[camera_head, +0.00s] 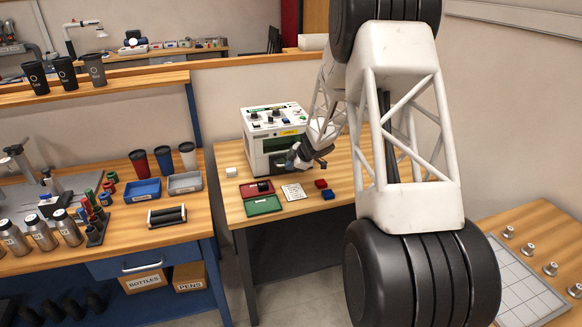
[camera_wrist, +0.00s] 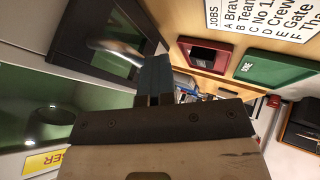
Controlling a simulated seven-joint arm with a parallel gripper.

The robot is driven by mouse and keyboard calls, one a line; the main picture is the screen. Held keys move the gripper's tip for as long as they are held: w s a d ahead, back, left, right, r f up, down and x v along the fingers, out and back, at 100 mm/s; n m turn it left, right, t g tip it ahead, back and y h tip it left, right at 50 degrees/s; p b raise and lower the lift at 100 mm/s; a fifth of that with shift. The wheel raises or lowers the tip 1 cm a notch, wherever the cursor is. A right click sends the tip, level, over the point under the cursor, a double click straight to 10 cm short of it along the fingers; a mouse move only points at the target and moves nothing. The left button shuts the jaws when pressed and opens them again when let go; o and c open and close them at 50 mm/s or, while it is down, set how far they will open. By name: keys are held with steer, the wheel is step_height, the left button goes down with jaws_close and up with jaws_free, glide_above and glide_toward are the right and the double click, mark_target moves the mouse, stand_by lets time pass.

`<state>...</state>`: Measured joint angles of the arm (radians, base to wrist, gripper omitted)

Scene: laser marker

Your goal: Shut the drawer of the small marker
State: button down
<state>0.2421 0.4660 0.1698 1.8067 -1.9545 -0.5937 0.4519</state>
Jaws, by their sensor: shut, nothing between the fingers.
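The small marker (camera_head: 270,145) is a white box machine with a green-tinted front window and knobs on top, on the wooden table. In the wrist view its front fills the left, with a dark green window (camera_wrist: 40,105) and a yellow label (camera_wrist: 45,160). A dark-framed part with a silver bar (camera_wrist: 115,50), possibly the drawer, shows at the upper left. I cannot tell how far out it stands. My gripper (camera_head: 318,163) is at the marker's front right. In the wrist view its blue fingers (camera_wrist: 154,80) are together and empty, beside the bar; contact is unclear.
The left bench (camera_head: 120,235) is crowded.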

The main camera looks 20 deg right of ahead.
steer(key=shift+w, duration=0.1)
steer(key=shift+s+f, duration=0.1)
steer(key=shift+s, duration=0.4)
steer(key=s, duration=0.3)
steer(key=shift+f, duration=0.2)
steer(key=v, duration=1)
